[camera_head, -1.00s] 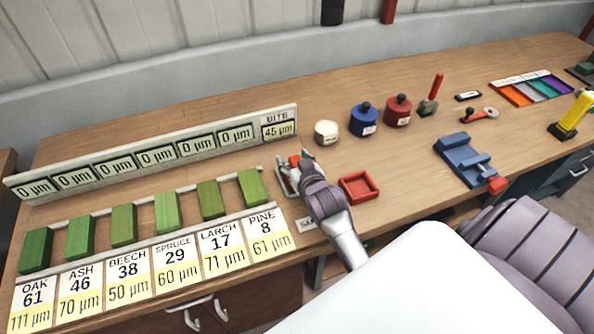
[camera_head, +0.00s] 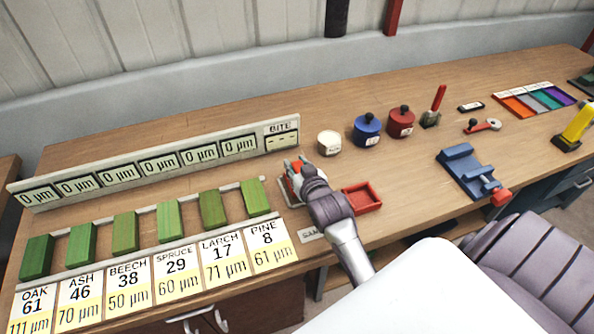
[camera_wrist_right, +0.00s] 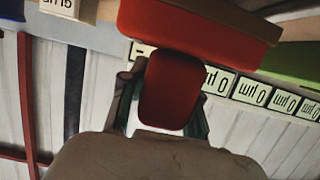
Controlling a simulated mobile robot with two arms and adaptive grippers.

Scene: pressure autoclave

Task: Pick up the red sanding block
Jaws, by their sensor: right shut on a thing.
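The red sanding block (camera_head: 297,164) shows in the head view as a small patch of red, mostly hidden by my right gripper (camera_head: 300,172). In the right wrist view, the block's wide orange-red body (camera_wrist_right: 195,38) fills the top, and its dark red grip (camera_wrist_right: 170,92) is between the two fingers of my right gripper (camera_wrist_right: 168,100). The right gripper is shut on that grip. The block is over or near a pale pad below the BITE display (camera_head: 282,137), which reads dashes. My left gripper is not in view.
An empty red tray (camera_head: 362,198) is just right of the gripper. A cream pot (camera_head: 329,143), a blue pot (camera_head: 367,129) and a red pot (camera_head: 400,122) stand behind. Several green blocks (camera_head: 169,220) stand in a row at left. A blue vise (camera_head: 466,169) is at right.

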